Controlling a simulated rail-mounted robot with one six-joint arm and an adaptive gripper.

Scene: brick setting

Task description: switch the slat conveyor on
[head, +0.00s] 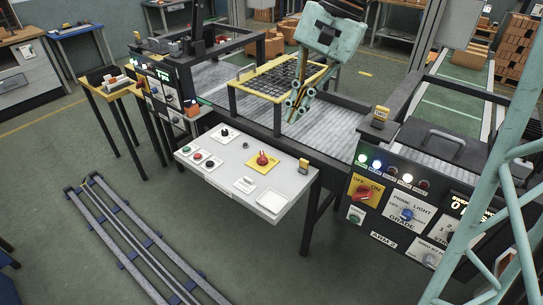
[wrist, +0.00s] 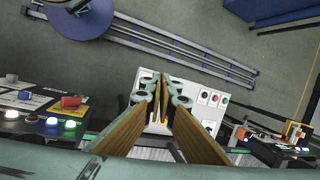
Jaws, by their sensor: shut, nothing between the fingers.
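The grey control panel (head: 245,168) stands in front of the conveyor (head: 345,135). It carries a red knob on a yellow plate (head: 263,160), green and red buttons (head: 192,154) at its left, black knobs (head: 225,132) and a white square pad (head: 270,202). Its labels are too small to read, so I cannot tell which control is the slat conveyor's. My gripper (head: 292,115) is shut and empty, pointing down above the conveyor behind the panel. In the wrist view my gripper (wrist: 162,82) hides the panel's middle; three round buttons (wrist: 213,99) show right of it.
A right-hand console (head: 385,234) has a red OFF/ON switch on yellow (head: 364,194), a blue knob (head: 407,214) and lit lamps. A left console (head: 165,95) stands by a yellow table (head: 108,88). A yellow-framed grid (head: 280,80) lies beside my gripper. Rails (head: 135,240) lie on the floor.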

